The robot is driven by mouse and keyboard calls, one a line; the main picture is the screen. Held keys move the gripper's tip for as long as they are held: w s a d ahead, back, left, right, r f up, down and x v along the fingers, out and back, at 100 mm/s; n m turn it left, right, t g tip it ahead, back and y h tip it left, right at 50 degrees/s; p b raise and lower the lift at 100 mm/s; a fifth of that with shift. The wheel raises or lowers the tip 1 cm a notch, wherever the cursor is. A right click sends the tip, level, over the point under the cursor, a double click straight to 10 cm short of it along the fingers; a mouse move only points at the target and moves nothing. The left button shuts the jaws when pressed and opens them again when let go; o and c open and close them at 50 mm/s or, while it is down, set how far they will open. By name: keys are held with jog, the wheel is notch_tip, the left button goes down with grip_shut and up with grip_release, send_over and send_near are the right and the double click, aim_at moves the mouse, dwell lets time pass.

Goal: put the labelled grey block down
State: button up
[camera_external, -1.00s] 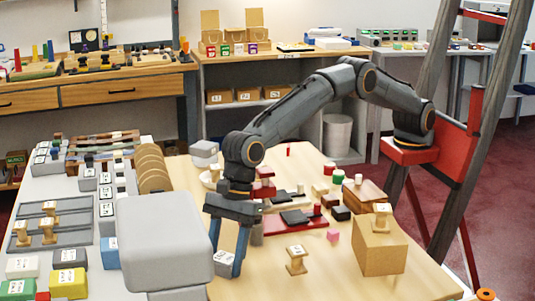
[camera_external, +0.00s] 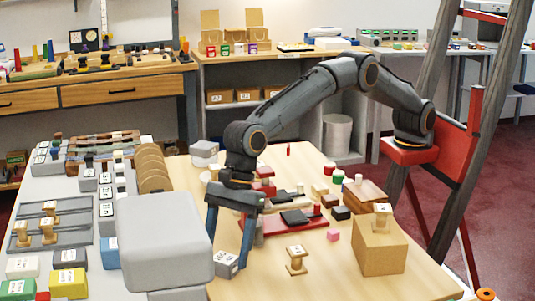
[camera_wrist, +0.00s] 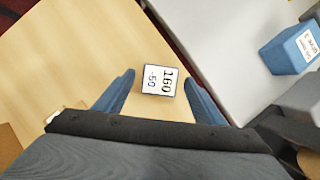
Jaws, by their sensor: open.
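The labelled grey block (camera_external: 227,262) rests on the wooden table near its left edge. In the wrist view, its white label (camera_wrist: 159,80) faces up and reads "160" and "-50". My gripper (camera_external: 229,257) is open, with one finger on each side of the block. In the wrist view, gaps show between the block and both fingertips of the gripper (camera_wrist: 159,79).
A wooden stand with a label (camera_external: 296,260) is right of the block. A cardboard box (camera_external: 380,250) stands farther right, and a red tray (camera_external: 300,228) lies behind. A blue labelled block (camera_wrist: 290,50) sits on the grey counter alongside. Table surface front right of the block is clear.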

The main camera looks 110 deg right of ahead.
jog(key=v, duration=0.9)
jog(key=shift+r, duration=0.35)
jog(key=shift+s+d, duration=0.1)
jog(key=s+d+r+n+h+p, duration=0.1)
jog(key=s+d+r+n+p, duration=0.2)
jog(key=d, duration=0.4)
jog(key=s+d+r+n, duration=0.3)
jog(key=s+d+n, duration=0.1)
jog(key=s+d, duration=0.25)
jog(key=s+d+r+n+h+p, duration=0.1)
jog(key=s+d+r+n+p, duration=0.2)
jog(key=d, duration=0.4)
jog(key=s+d+f+n+g, duration=0.1)
jog(key=s+d+f+n, duration=0.4)
jog(key=s, duration=0.5)
jog(key=s+d+f+n+g, duration=0.1)
jog(key=s+d+f+n, duration=0.4)
jog(key=s+d, duration=0.3)
jog(key=s+d+f+n+g+h, duration=0.1)
jog(key=s+d+f+n, duration=0.5)
jog(key=s, duration=0.7)
jog(key=shift+s+d+n+p, duration=0.35)
jog(key=shift+d+n+p, duration=0.05)
jog(key=shift+d, duration=0.15)
